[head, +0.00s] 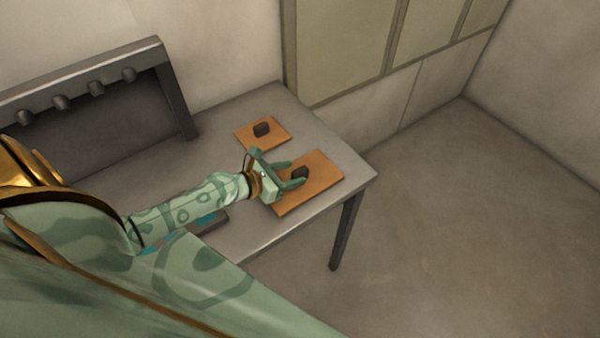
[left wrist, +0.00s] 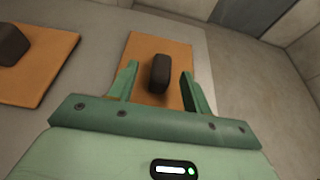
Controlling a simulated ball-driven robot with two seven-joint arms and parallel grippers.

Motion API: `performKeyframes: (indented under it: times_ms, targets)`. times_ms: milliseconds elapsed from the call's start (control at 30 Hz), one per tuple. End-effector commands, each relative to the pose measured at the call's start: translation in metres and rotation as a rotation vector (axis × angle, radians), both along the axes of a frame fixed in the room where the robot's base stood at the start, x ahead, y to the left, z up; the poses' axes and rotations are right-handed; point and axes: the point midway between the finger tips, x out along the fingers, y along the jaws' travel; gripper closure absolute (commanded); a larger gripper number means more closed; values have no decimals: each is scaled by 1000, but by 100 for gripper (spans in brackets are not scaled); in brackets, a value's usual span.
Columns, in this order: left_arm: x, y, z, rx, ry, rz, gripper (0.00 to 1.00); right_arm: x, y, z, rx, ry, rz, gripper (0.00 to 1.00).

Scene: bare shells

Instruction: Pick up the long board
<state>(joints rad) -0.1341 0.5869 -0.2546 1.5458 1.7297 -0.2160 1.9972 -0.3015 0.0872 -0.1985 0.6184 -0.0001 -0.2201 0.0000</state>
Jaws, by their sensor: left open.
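The long board (head: 319,175) is a flat orange-brown board lying near the right end of the grey table, with a dark block-shaped knob (head: 300,172) on it. The board also shows in the left wrist view (left wrist: 146,48), with its dark knob (left wrist: 159,73) upright between the fingers. My left gripper (head: 298,173) is open, its two green fingers on either side of the knob with gaps visible in the left wrist view (left wrist: 158,85). The gripper hides part of the board's near left side. My right gripper is not in view.
A smaller orange board (head: 275,143) with a dark knob lies behind on the grey table (head: 232,120). A dark rack (head: 83,75) with several pegs stands at the back left. A flat dark item with teal patches (head: 212,221) lies partly under my left arm.

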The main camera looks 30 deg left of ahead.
Motion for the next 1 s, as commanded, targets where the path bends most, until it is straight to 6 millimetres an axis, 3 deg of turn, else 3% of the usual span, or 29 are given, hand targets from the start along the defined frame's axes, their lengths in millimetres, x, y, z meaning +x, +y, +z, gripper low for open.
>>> performKeyframes:
  times_ms: [367,633,667,833,1000]
  targets:
    - [43,-19,-17,0,0,-1,51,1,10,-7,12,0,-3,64]
    - [47,-21,-18,0,0,-2,51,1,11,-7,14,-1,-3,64]
    - [47,-21,-18,0,0,-2,54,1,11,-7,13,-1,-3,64]
    - [47,-21,-18,1,1,-2,100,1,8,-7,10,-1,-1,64]
    - [47,-21,-18,0,0,-1,100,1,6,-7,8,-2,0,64]
